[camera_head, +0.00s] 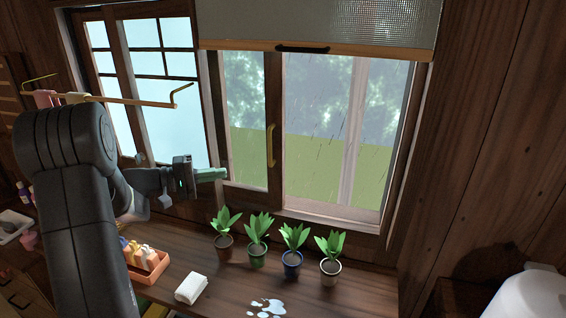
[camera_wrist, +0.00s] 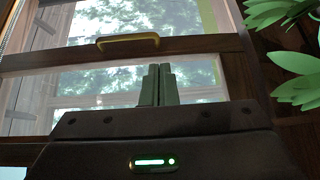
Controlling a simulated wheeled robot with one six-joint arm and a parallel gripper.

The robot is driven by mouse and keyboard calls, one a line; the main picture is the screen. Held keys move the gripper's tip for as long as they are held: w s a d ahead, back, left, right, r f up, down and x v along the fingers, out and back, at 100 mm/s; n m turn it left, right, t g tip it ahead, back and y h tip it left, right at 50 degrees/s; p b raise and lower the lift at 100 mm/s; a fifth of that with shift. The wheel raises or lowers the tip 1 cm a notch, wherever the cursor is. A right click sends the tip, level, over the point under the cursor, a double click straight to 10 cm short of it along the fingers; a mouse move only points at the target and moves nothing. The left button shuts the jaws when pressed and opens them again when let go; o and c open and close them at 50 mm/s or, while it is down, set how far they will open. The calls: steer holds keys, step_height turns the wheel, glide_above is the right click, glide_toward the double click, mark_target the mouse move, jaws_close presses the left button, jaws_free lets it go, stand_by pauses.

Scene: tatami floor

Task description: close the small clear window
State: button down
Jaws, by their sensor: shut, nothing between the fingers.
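The small clear window (camera_head: 246,110) has a dark wooden sash with a clear pane. An upright yellow handle (camera_head: 271,146) is on the sash's right stile. To its right is a wide bright opening (camera_head: 315,130) with rain streaks; I cannot tell whether glass fills it. My gripper (camera_head: 212,174) is shut and empty, left of the handle and near the sash's lower left side. In the wrist view, my gripper's fingers (camera_wrist: 160,85) are together in front of the pane, apart from the handle (camera_wrist: 128,40). Contact with the pane cannot be told.
Several potted plants (camera_head: 293,250) line the counter below the window. A white folded cloth (camera_head: 191,288), a puddle (camera_head: 266,308) and an orange tray (camera_head: 153,277) of bottles are nearer. A rail (camera_head: 130,101) stands out at left. A blind (camera_head: 320,22) hangs above; leaves (camera_wrist: 293,62) show close by.

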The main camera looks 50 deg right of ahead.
mark_target(258, 168)
steer(key=p+x, duration=0.1)
steer(key=x, duration=0.2)
steer(key=p+x, duration=0.1)
steer(key=x, duration=0.3)
steer(key=p+x, duration=0.1)
steer(key=x, duration=0.3)
steer(key=shift+w+d+r, duration=0.2)
steer(key=shift+w+r, duration=0.1)
steer(key=s+d+b, duration=0.3)
steer(key=s+b, duration=0.4)
steer(key=s, duration=0.2)
steer(key=s+d+b, duration=0.4)
steer(key=s+b, duration=0.3)
steer(key=s, duration=0.2)
steer(key=s+d+b, duration=0.4)
steer(key=s+b, duration=0.4)
steer(key=s, duration=0.2)
steer(key=shift+r, duration=0.1)
